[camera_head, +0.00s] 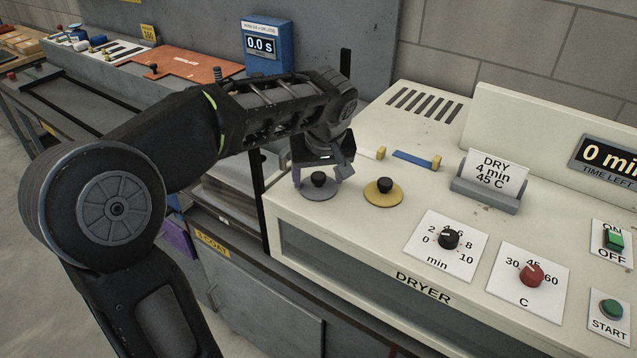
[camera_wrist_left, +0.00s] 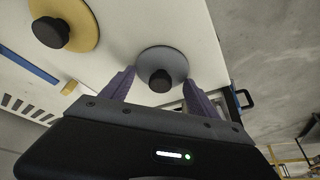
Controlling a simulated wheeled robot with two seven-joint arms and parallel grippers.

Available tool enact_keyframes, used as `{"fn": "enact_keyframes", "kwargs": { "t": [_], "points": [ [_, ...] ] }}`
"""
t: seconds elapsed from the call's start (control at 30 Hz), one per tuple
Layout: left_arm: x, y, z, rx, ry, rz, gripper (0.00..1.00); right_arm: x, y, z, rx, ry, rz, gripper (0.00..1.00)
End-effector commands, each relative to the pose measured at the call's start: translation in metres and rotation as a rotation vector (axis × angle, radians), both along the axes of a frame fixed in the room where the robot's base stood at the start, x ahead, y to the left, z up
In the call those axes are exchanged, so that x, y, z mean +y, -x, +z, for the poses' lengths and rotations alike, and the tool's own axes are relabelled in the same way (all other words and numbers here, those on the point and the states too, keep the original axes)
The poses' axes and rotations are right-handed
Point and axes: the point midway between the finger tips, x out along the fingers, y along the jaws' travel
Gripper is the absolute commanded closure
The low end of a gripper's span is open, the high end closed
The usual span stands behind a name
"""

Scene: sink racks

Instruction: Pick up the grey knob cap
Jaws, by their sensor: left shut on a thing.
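The grey knob cap, a grey disc with a black knob, sits on the left end of the cream dryer top (camera_head: 318,189). It also shows in the left wrist view (camera_wrist_left: 162,66), between my fingers. My left gripper (camera_head: 321,176) reaches down over it from the left, and its purple fingers (camera_wrist_left: 158,84) stand on either side of the black knob. It is shut on the grey knob cap, which appears to be at the level of the dryer top. My right gripper is not in view.
A yellow knob cap (camera_head: 383,192) stands close to the right of the grey one. Behind are a blue bar with yellow ends (camera_head: 413,160) and a DRY card holder (camera_head: 486,195). Dials (camera_head: 448,239) and buttons lie further right. The dryer's front edge is near.

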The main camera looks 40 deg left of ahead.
Motion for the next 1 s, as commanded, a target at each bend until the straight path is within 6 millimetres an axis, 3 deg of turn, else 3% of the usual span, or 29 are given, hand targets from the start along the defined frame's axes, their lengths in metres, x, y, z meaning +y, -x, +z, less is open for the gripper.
{"fn": "enact_keyframes", "kwargs": {
  "t": [0.27,0.7,1.0],
  "points": [
    [0.0,-0.001,0.01,-0.003,-0.001,-0.001,0.71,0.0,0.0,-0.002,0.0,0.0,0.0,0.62],
    [-0.001,-0.001,0.087,-0.003,0.001,-0.001,0.71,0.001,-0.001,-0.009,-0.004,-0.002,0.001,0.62],
    [0.0,0.0,0.101,0.0,0.0,-0.001,0.71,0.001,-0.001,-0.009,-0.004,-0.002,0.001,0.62]
  ]
}}
